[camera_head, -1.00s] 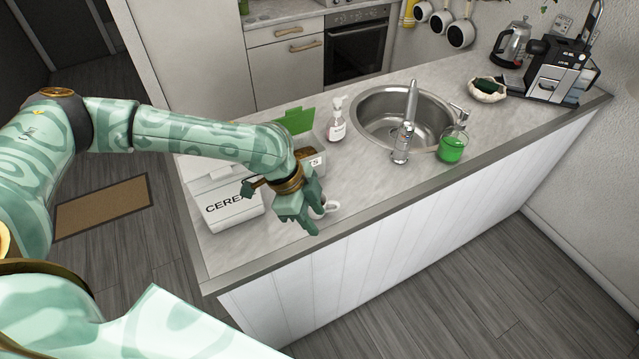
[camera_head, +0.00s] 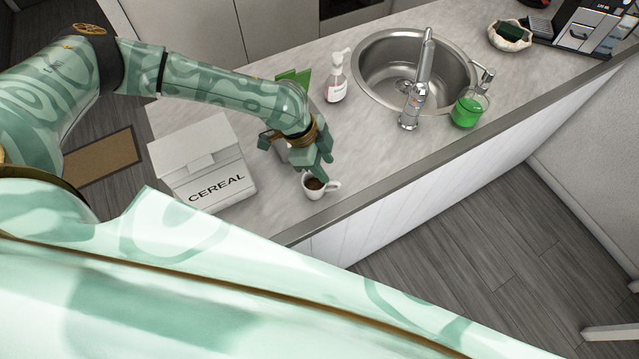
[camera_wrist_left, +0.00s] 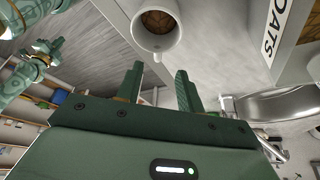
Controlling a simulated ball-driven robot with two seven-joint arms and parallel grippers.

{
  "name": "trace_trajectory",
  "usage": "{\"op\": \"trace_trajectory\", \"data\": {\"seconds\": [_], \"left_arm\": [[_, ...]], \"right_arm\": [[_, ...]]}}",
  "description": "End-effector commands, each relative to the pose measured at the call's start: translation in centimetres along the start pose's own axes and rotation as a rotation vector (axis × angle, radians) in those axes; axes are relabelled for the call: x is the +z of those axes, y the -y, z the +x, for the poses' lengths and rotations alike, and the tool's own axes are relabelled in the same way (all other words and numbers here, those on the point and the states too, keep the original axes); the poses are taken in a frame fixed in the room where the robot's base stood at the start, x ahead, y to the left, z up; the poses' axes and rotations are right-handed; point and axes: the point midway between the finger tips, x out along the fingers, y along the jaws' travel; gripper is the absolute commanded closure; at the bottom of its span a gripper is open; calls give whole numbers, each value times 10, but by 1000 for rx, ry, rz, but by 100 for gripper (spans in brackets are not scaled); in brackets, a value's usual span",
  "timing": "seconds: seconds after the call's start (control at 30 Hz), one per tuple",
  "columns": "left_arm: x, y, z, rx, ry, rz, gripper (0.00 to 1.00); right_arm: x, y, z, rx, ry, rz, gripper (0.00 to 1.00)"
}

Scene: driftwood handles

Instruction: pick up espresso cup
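The espresso cup (camera_head: 313,190) is white with dark brown contents. It stands upright on the counter near the front edge, its handle to the right in the head view. In the left wrist view the cup (camera_wrist_left: 165,45) is at the top, just beyond the fingertips. My left gripper (camera_head: 318,170) is directly above and behind the cup, partly covering its rim. In the left wrist view its fingers (camera_wrist_left: 158,78) are apart with nothing between them. Patterned green arm parts show at the upper left of the wrist view; whether my right gripper's fingers are open is unclear.
A white cereal box (camera_head: 205,170) stands left of the gripper. An oats box (camera_wrist_left: 298,45) is close to the cup. A soap bottle (camera_head: 337,78), the sink (camera_head: 372,50), its faucet (camera_head: 411,112) and a green-filled glass container (camera_head: 467,108) are to the right. The counter right of the cup is clear.

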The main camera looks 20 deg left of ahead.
Motion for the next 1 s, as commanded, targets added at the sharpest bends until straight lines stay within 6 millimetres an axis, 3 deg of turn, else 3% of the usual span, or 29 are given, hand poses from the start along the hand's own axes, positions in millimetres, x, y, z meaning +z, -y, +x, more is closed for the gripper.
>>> {"op": "trace_trajectory", "data": {"seconds": [0.23, 0.5, 0.77, 0.8, 0.93, 1.0], "left_arm": [[-2, 0, 24, 0, 0, 1, 62], [-8, -2, 65, 0, 0, 0, 62], [-8, -1, 70, -1, 0, 0, 62], [-8, -1, 70, -1, 0, 0, 65], [-8, -1, 70, -2, 0, 0, 100], [-8, -1, 70, -2, 0, 0, 100]], "right_arm": [[-18, -3, 2, 5, -27, 2, 100], [-17, 6, 1, -7, -27, 7, 100], [-17, 6, 1, -7, -25, 6, 100], [-16, 6, 1, -7, -25, 6, 100], [-16, 4, 1, -5, -24, 5, 100], [-15, 3, 1, -4, -23, 4, 100]]}}
